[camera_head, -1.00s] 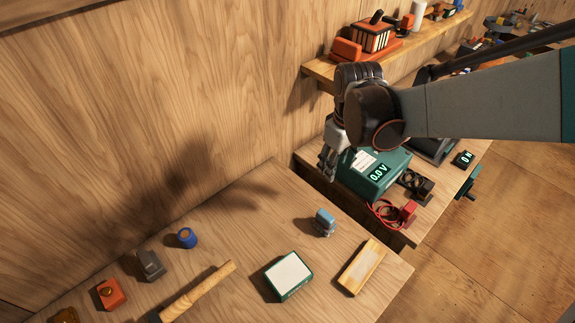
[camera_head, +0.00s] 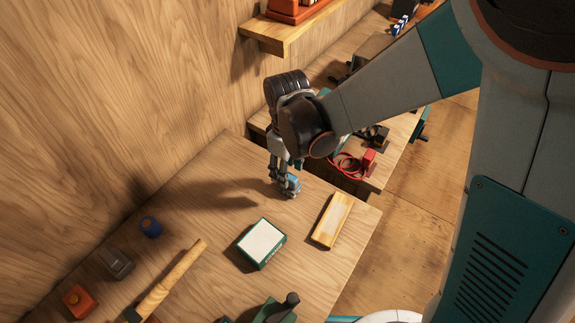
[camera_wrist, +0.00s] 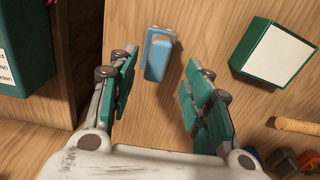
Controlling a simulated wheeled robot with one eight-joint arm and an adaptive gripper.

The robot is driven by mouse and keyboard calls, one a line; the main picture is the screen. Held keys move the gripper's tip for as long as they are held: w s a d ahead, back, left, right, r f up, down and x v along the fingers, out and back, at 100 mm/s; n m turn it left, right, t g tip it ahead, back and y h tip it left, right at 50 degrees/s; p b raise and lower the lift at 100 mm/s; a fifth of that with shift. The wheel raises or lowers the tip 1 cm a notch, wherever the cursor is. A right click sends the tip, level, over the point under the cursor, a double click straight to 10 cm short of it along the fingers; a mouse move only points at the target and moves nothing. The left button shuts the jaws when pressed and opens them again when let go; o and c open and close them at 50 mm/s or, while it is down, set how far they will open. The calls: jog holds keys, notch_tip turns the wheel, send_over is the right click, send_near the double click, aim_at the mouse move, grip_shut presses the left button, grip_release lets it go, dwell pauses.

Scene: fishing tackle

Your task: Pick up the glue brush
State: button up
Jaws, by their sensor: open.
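My gripper (camera_head: 286,190) is low over the workbench, its fingers pointing down, open and empty. A small blue thing (camera_head: 293,182) stands on the bench right at the fingertips and is partly hidden by them. In the wrist view, the open fingers (camera_wrist: 157,84) flank the line to this blue thing (camera_wrist: 158,60), which has a pale blue loop-like upper part and lies just beyond the tips, apart from them. I cannot tell for sure that it is the glue brush; no bristles show.
A green-and-white box (camera_head: 262,243) and a pale wooden block (camera_head: 332,220) lie nearby. A wooden wall rises behind; a shelf (camera_head: 283,36) juts out above.

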jog(key=f, duration=0.1)
jog(key=f+b, duration=0.1)
jog(key=f, duration=0.2)
jog(key=shift+w+d+f, duration=0.1)
jog(key=shift+d+f, duration=0.05)
jog(key=shift+d, duration=0.1)
grip_shut()
notch_tip(320, 180, up, 20)
jog(key=p, duration=1.3)
jog(key=c, duration=0.9)
grip_release()
jog(key=shift+c, duration=0.7)
